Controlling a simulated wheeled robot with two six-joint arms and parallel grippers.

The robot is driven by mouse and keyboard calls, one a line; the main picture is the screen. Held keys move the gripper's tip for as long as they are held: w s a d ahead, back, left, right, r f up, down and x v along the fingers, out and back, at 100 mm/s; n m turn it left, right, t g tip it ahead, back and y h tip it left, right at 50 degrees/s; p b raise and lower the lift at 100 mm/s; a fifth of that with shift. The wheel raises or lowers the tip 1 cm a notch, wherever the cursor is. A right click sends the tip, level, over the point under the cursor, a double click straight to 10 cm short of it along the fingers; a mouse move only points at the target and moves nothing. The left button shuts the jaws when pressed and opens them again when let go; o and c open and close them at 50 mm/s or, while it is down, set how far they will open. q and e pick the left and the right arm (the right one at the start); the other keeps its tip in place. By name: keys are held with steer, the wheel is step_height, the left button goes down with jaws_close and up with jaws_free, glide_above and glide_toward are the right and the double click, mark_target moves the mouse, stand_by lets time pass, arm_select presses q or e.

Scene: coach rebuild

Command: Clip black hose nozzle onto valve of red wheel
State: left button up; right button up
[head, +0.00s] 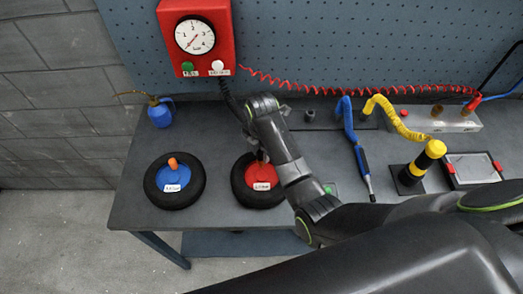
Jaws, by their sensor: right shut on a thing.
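The red wheel (262,178), a black tyre with a red hub and a white label, lies flat on the bench. My right gripper (261,155) is over the back part of its hub, pointing down. It is shut on the black hose nozzle, which my gripper and wrist mostly hide. The black coiled hose (229,98) runs from under the red gauge box (199,38) down behind my wrist. The red wheel's valve is hidden, so I cannot tell whether the nozzle touches it. My left gripper is not in view.
The blue wheel (173,184) with an orange valve cap lies to the left. A blue oil can (160,112) stands behind it. Blue and yellow coiled hoses, a yellow-black post (424,160) and a tray (474,169) are to the right. The bench's front left is clear.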

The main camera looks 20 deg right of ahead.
steer(key=shift+w+f, duration=0.1)
steer(key=shift+f, duration=0.8)
steer(key=o, duration=1.1)
